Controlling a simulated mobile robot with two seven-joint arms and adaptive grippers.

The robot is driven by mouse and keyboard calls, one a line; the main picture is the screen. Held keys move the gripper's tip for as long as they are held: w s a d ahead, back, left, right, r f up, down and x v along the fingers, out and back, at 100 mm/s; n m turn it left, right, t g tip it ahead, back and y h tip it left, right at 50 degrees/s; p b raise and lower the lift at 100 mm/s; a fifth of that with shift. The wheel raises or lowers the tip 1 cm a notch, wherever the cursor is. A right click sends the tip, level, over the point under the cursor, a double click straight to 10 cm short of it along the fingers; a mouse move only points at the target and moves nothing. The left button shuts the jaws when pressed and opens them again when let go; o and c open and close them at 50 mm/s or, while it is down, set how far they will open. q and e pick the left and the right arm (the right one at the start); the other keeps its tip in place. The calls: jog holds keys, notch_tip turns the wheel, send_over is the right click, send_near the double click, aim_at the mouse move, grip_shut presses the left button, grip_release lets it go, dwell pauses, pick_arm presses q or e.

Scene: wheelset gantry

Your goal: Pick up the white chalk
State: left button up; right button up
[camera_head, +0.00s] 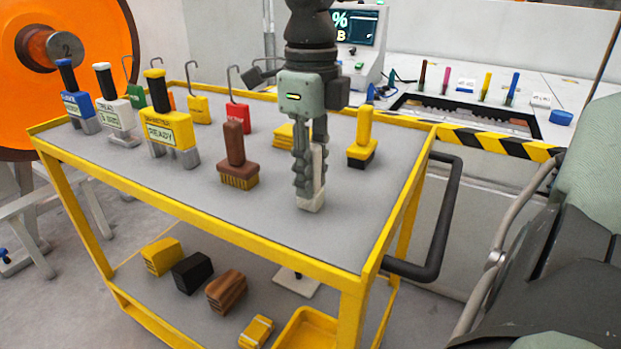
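A white piece (311,203), which looks like the white chalk, stands on the grey top of the yellow-framed cart (265,220). My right gripper (310,180) points straight down over it, with its fingers low around its upper part. The fingers hide much of the piece, and I cannot tell whether they press on it. I see no clear gap between the piece and the cart top. My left gripper is not in view.
A brown brush (237,160) stands to the left and a yellow-handled brush (363,138) to the right. Yellow blocks (284,135) lie behind the gripper. The cart's front middle is clear.

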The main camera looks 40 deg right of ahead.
grip_shut()
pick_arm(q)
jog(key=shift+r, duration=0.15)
pick_arm(e)
jog(key=shift+r, duration=0.1)
jog(key=shift+r, duration=0.5)
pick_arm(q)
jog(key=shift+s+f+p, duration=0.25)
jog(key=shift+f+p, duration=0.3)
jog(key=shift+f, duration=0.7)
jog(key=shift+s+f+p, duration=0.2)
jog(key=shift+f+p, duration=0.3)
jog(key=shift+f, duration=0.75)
pick_arm(e)
notch_tip(320, 180, up, 27)
